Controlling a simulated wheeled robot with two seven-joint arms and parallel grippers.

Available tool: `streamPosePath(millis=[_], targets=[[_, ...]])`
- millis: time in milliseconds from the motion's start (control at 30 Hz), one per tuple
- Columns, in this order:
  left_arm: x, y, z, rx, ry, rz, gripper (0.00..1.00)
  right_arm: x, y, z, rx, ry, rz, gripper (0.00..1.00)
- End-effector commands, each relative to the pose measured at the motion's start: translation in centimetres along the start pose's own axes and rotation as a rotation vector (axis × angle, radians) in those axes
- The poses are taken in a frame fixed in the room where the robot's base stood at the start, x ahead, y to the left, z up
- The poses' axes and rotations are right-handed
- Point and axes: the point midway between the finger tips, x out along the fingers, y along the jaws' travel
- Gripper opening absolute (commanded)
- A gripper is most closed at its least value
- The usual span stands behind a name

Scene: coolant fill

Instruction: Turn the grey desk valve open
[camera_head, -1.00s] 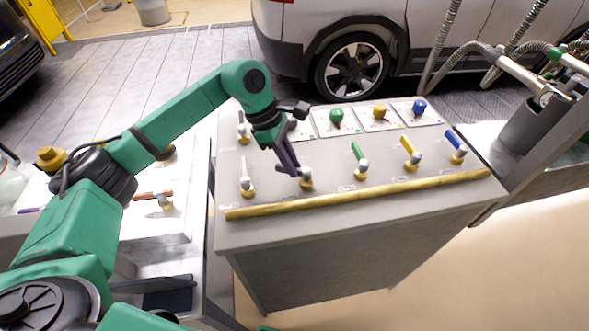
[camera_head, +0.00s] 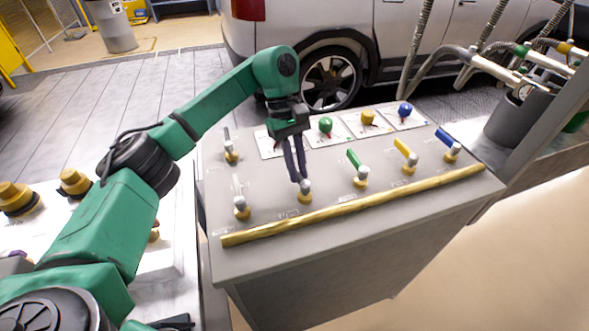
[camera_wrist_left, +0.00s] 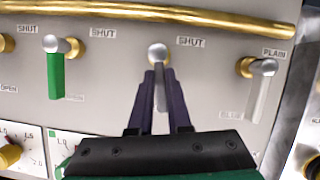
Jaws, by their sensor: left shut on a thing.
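The grey desk valve has a brass base (camera_head: 304,197) and a grey lever, and stands in the front row of the sloped desk panel, left of the green-handled valve. In the left wrist view its round grey hub (camera_wrist_left: 158,53) is near the top centre. Its lever (camera_wrist_left: 160,92) points down from there, between the fingers, with a SHUT label beside the hub. My left gripper (camera_head: 299,178) reaches down from the far side, shut on the lever; its dark fingers (camera_wrist_left: 160,88) flank it. They hide part of the lever and the panel beneath. My right gripper is out of view.
A brass rail (camera_head: 355,205) runs along the front edge. Coloured knobs (camera_head: 325,125) line the back. A car stands behind.

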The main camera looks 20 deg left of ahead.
Motion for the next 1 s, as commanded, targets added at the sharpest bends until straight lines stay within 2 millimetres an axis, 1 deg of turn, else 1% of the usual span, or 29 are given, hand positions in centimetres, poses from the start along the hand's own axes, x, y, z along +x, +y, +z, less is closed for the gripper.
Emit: streamPosePath(millis=[33,200,400,900,933,967,1000], targets=[[-0.37,0.29,0.08,0.029,0.002,-0.003,0.00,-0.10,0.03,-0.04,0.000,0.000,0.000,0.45],[-0.34,0.62,0.14,0.118,0.002,-0.040,0.00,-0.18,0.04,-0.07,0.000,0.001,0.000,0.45],[-0.33,0.81,0.15,0.176,0.002,-0.063,0.00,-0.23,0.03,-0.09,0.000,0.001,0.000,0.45],[-0.26,0.86,0.16,0.197,0.002,-0.073,0.00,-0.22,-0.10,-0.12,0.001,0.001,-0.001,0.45],[-0.25,0.86,0.16,0.197,0.002,-0.072,0.20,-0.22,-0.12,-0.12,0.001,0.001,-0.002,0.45],[-0.25,0.86,0.17,0.197,0.001,-0.072,0.31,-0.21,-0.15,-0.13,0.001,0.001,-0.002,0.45],[-0.23,0.85,0.16,0.196,0.001,-0.073,0.46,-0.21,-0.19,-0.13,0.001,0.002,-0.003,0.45]])
